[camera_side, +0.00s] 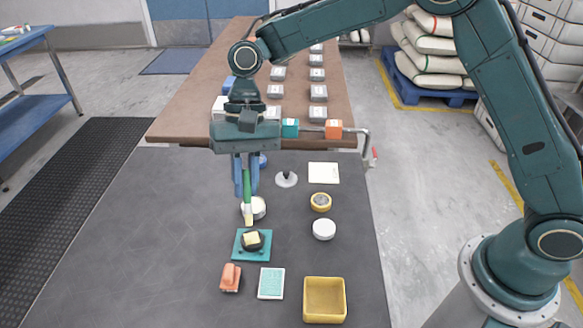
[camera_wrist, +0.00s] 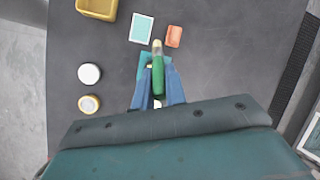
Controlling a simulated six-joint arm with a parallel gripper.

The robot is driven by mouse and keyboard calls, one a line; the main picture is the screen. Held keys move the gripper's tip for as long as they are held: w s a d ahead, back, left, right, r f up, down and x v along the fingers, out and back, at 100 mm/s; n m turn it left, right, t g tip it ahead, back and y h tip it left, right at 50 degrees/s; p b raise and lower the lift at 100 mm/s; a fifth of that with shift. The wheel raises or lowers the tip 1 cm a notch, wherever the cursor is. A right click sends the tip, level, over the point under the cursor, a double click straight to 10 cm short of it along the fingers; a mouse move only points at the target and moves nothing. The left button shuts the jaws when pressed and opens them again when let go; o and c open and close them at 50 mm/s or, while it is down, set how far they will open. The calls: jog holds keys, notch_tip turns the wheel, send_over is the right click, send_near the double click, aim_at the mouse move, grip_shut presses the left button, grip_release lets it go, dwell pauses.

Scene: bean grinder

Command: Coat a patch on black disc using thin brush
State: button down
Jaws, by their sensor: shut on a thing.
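My gripper (camera_side: 246,188), with blue fingers, is shut on a thin brush (camera_side: 248,205) with a green handle. The brush hangs roughly upright with its pale yellow tip down. It also shows between the fingers in the wrist view (camera_wrist: 157,68). The black disc (camera_side: 261,246) lies on a teal square plate (camera_side: 240,255) and bears a pale yellow patch (camera_side: 251,238). In the side view the brush tip is just above and behind the patch; I cannot tell the exact gap. In the wrist view the gripper and brush hide the disc and much of the plate (camera_wrist: 142,68).
A white round container (camera_side: 259,208) stands close behind the brush. A yellow ring-like item (camera_side: 320,202) and white lidded jar (camera_side: 324,229) are to the right. An orange block (camera_side: 230,278), teal-white card (camera_side: 271,283) and yellow bin (camera_side: 324,300) lie in front. The mat's left is clear.

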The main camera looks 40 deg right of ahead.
jog(key=shift+w+d+r+t+y, duration=0.15)
jog(key=shift+w+r+t, duration=0.15)
jog(key=shift+r, duration=0.15)
jog(key=shift+w+d+r+t+y, duration=0.15)
jog(key=shift+w+r+t, duration=0.1)
jog(key=shift+r, duration=0.2)
jog(key=shift+f, duration=0.1)
jog(key=shift+f, duration=2.4)
jog(key=shift+r, duration=0.1)
